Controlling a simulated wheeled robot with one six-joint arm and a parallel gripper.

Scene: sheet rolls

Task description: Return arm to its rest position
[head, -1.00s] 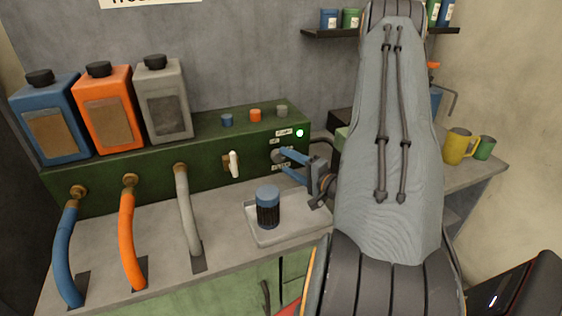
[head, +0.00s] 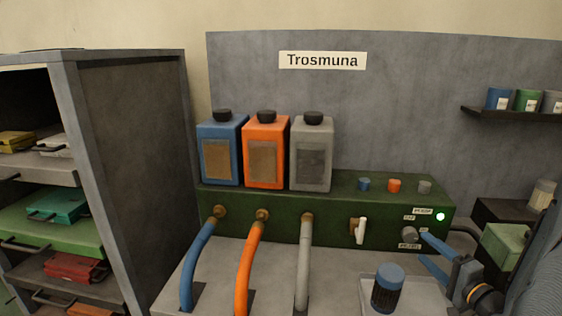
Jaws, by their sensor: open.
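My gripper (head: 421,245) is at the lower right of the head view, with its two blue fingers spread apart and nothing seen between them. The fingertips are just right of a grey round knob (head: 408,234) on the green panel box (head: 330,229). I cannot tell whether the upper finger touches the knob. Part of my arm shows at the right edge; the rest is out of frame.
A dark jar with a blue lid (head: 388,289) stands in a pale tray (head: 432,297) below my gripper. Blue, orange and grey canisters (head: 266,152) stand on the box, with hoses below. A drawer rack (head: 130,170) stands left, a shelf (head: 510,115) upper right.

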